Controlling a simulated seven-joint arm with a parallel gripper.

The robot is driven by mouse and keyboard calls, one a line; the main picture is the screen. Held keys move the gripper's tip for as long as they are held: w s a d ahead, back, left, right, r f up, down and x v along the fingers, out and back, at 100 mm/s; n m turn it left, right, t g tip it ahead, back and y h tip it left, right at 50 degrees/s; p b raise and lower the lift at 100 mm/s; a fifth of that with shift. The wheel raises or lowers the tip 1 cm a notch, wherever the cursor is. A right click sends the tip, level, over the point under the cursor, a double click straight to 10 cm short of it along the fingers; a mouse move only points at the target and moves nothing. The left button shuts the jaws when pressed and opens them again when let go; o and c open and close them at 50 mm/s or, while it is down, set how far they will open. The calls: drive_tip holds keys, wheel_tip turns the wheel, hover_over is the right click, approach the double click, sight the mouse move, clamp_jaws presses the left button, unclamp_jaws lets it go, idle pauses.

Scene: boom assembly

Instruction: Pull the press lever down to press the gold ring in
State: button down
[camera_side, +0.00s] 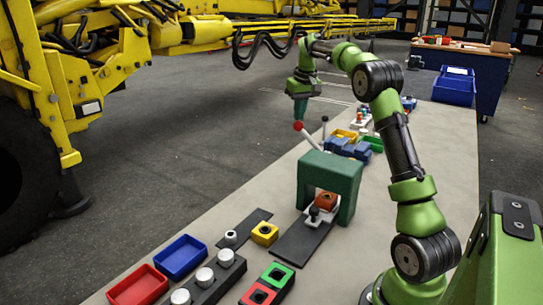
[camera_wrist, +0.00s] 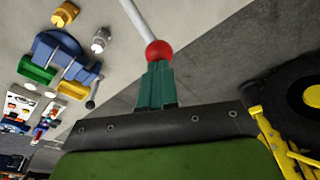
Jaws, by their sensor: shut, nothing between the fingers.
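The press (camera_side: 331,182) is a dark green arch on the table. Its lever (camera_side: 312,139) is a pale rod slanting up to the left, ending in a red ball (camera_side: 298,126). My gripper (camera_side: 299,118) points down just above the ball, its teal fingers shut and empty. In the wrist view the red ball (camera_wrist: 158,51) is right at the fingertips (camera_wrist: 157,68); I cannot tell whether they touch. The pale rod (camera_wrist: 137,18) runs off the top. An orange-red part (camera_side: 326,200) sits under the arch. I cannot make out the gold ring.
A dark strip (camera_side: 298,243) extends in front of the press. A yellow block (camera_side: 265,233), blue tray (camera_side: 181,257) and red tray (camera_side: 138,287) lie nearer. A blue fixture (camera_side: 345,146) stands behind. Yellow machinery (camera_side: 75,75) stands left, off the table.

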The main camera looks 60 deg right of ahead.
drive_tip(key=shift+f, duration=0.55)
drive_tip(key=shift+w+f, duration=1.3)
drive_tip(key=shift+f, duration=1.6)
drive_tip(key=shift+s+r, duration=0.3)
drive_tip(key=shift+r, duration=0.75)
drive_tip(key=shift+s+r, duration=0.25)
drive_tip(key=shift+r, duration=0.75)
drive_tip(key=shift+s+r, duration=0.45)
drive_tip(key=shift+r, duration=0.2)
drive_tip(key=shift+s+r, duration=0.4)
drive_tip(key=shift+r, duration=2.75)
